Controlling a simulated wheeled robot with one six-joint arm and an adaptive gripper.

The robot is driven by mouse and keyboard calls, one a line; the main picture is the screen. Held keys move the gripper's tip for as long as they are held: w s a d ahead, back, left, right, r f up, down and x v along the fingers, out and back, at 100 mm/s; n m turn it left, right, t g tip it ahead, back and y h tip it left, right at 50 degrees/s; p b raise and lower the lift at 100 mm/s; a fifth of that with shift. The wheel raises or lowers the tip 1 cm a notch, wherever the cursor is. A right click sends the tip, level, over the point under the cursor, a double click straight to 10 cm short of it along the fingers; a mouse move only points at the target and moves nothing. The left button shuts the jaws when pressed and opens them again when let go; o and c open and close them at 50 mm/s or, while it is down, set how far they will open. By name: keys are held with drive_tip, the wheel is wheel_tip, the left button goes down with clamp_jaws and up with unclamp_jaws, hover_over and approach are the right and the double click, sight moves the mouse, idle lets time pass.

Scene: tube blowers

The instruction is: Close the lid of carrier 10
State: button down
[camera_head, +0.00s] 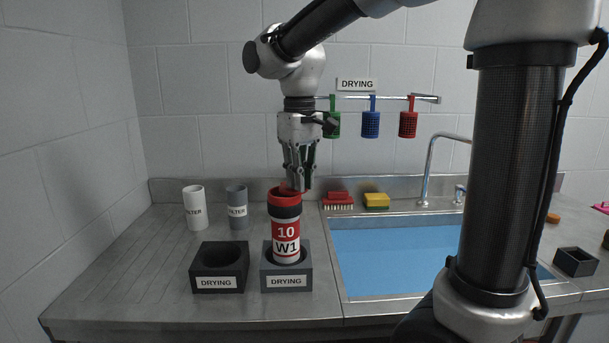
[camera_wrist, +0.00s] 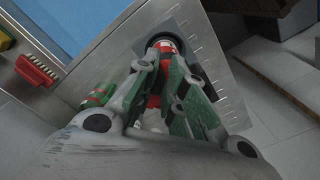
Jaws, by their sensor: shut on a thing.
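Carrier 10 (camera_head: 286,234) stands upright in the right-hand block marked DRYING (camera_head: 287,281). It has a red and white body with "10" and "W1" on it and a black and red top end. Its red lid (camera_head: 285,190) is at the top, partly hidden by my gripper (camera_head: 297,187), so I cannot tell how far it is closed. My gripper points down at the top of the carrier and is shut on the red lid. In the wrist view my gripper (camera_wrist: 160,100) covers much of the carrier, and a red part (camera_wrist: 153,101) shows between the fingers.
An empty DRYING block (camera_head: 219,268) stands to the left. Two FILTER cylinders (camera_head: 194,207) (camera_head: 237,207) stand behind it. A red brush (camera_head: 338,200) and a yellow sponge (camera_head: 376,200) lie behind the blue sink (camera_head: 395,255). Green, blue and red baskets (camera_head: 371,124) hang from a wall rail.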

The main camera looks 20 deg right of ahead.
drive_tip(key=a+m, duration=0.2)
drive_tip(key=m, duration=0.1)
drive_tip(key=shift+s+m, duration=0.15)
drive_tip(key=shift+m, duration=0.15)
drive_tip(key=shift+a+m, duration=0.35)
drive_tip(key=shift+m, duration=0.45)
drive_tip(key=shift+a+m, duration=0.35)
drive_tip(key=shift+m, duration=0.45)
drive_tip(key=c, duration=1.5)
unclamp_jaws()
wheel_tip(320, 180, up, 12)
